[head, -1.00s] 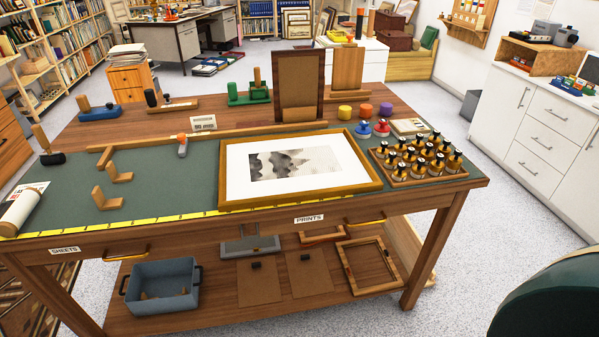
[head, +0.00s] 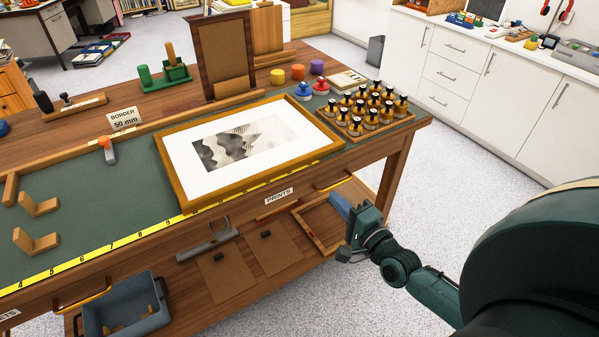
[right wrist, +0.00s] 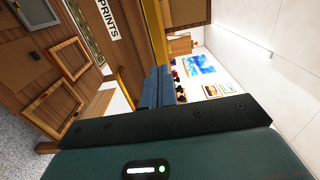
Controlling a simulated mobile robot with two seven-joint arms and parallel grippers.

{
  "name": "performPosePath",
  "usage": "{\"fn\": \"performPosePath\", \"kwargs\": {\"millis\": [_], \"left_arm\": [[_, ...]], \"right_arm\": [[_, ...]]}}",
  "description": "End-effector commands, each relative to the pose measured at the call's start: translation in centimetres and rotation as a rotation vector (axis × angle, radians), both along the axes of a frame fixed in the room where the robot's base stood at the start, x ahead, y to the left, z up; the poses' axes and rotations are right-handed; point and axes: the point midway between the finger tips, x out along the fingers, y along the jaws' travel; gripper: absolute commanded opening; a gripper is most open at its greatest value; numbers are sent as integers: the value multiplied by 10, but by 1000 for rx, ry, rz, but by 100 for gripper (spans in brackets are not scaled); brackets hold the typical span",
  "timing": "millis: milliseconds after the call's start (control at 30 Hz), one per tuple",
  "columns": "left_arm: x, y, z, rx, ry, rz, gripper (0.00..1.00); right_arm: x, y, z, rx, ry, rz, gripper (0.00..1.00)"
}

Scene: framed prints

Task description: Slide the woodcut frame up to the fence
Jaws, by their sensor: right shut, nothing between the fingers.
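The woodcut frame (head: 248,179), a gold-brown wooden frame around a white-matted grey landscape print, lies flat on the green mat (head: 80,204). The fence (head: 60,158) is a long wooden strip along the mat's back edge, behind the frame. The gap between them looks narrow, but I cannot judge it exactly. My right gripper (head: 338,205) is shut and empty, in front of the bench's front edge and low at the right, clear of the frame. Its blue fingers (right wrist: 155,87) also show in the right wrist view, beside the bench front. My left gripper is out of view.
A tray of dark-capped bottles (head: 357,130) stands right of the frame. An orange-topped stop (head: 108,150) sits near the fence at left. A yellow ruler (head: 80,257) runs along the front edge. A drawer handle (head: 333,182) juts out near my right gripper.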

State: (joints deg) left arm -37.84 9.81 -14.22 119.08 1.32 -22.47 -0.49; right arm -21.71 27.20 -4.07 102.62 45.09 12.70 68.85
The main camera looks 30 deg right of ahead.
Motion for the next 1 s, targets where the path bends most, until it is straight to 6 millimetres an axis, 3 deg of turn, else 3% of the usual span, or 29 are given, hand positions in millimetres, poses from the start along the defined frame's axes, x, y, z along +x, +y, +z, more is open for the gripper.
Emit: {"fn": "performPosePath", "kwargs": {"millis": [167, 633, 800, 1000], "left_arm": [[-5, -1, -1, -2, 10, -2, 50], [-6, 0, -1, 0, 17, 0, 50], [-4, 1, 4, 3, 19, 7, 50], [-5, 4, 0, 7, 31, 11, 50]], "right_arm": [[15, -1, 2, 14, -6, -4, 0], [105, 9, 3, 10, -5, -3, 0], [119, 29, 3, 12, -3, -3, 0], [126, 38, 1, 10, -2, -2, 0]]}}
